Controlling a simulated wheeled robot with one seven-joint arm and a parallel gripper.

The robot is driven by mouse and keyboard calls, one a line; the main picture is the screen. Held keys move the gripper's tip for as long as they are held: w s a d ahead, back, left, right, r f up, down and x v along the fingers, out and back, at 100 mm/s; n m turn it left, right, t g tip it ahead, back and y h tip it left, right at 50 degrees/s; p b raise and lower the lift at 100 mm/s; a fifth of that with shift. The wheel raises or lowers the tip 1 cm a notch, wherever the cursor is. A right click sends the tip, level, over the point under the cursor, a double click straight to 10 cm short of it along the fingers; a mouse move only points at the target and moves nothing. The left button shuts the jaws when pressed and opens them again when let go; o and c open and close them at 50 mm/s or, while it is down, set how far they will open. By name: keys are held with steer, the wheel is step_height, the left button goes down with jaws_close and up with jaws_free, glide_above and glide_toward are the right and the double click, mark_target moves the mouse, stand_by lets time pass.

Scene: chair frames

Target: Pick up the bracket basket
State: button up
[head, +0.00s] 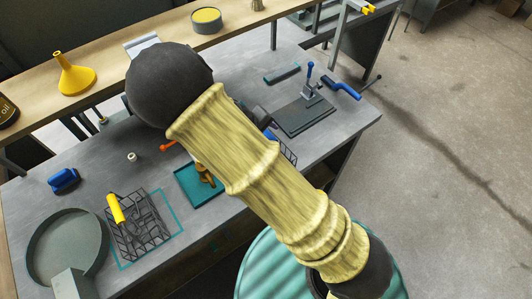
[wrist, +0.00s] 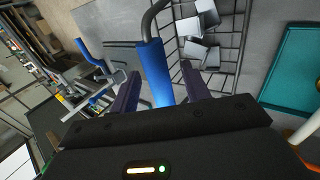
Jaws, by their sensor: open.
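A dark wire basket (wrist: 240,30) with a blue handle (wrist: 155,72) shows at the top of the wrist view. It holds several pale grey angular pieces (wrist: 197,48), which look like brackets. My gripper (wrist: 160,78) is open, with the blue handle between its two fingers. I cannot tell whether the fingers touch it. In the head view, my arm hides my gripper and most of this basket; a bit of its wire side (head: 288,152) shows. A second wire basket (head: 140,228) with a yellow handle (head: 115,208) stands on the bench's left part.
A teal tray (head: 186,186) lies between the baskets on the grey bench (head: 235,85). A round grey pan (head: 35,240), a blue object (head: 64,180) and a dark plate (head: 303,116) with a blue-handled clamp stand around. A shelf runs along the back.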

steer(key=shift+x, duration=1)
steer(key=shift+c, duration=0.2)
jaws_close()
steer(key=shift+r, duration=0.1)
stand_by(0.7)
